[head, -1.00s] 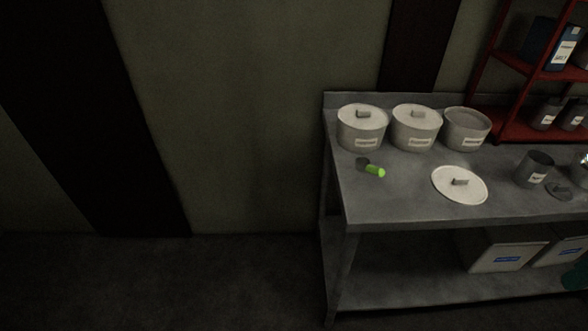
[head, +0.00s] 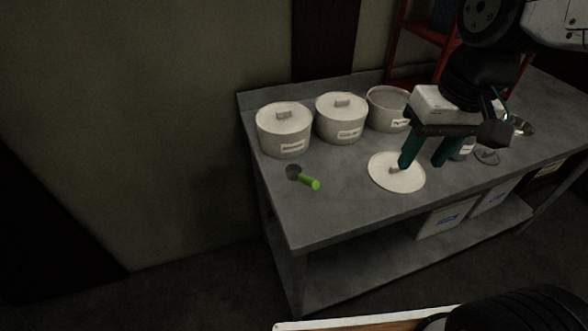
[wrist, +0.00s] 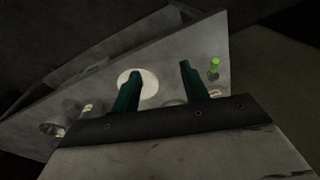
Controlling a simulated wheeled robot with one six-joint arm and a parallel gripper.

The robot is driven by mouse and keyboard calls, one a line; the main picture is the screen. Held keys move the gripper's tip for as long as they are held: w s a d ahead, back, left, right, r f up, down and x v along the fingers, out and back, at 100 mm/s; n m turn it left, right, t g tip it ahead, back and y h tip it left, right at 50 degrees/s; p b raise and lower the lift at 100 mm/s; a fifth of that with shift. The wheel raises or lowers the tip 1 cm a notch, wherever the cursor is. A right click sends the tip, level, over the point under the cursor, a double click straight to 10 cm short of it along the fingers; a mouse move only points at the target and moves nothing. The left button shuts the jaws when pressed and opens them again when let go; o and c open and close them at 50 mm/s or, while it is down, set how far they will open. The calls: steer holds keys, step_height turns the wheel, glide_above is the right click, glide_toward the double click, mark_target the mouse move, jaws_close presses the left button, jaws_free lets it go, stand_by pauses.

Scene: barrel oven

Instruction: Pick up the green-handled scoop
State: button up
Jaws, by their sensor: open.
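The green-handled scoop (head: 310,183) lies on the grey metal table at the left, in front of the lidded pots. Its bright green handle points toward the table's front edge and its dark bowl faces the back. It also shows in the wrist view (wrist: 215,66), just right of the right finger. My gripper (head: 424,167) has two teal fingers, spread open and empty. In the head view it appears over the loose white lid, to the right of the scoop. In the wrist view the fingertips (wrist: 160,68) frame the table between them.
Two lidded pots (head: 285,131) (head: 341,119) and an open pot (head: 388,109) stand behind the scoop. A round white lid (head: 383,180) lies right of it. The table top (head: 305,220) is bare around the scoop. A red shelf (head: 404,50) stands behind.

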steer(key=w+a+f+g+y, duration=0.1)
steer(key=w+a+f, duration=0.4)
steer(key=w+a, duration=0.35)
steer(key=n, duration=0.1)
glide_toward(305, 181)
step_height(305, 181, down, 3)
steer(key=w+d, duration=0.1)
steer(key=w, duration=0.1)
steer(key=shift+w+a+f, duration=0.25)
steer(key=shift+a+f, duration=0.5)
steer(key=shift+f, duration=0.3)
steer(key=f, duration=0.4)
steer(key=a+f, duration=0.1)
steer(key=f, duration=0.1)
steer(key=shift+s+f, duration=0.35)
jaws_close()
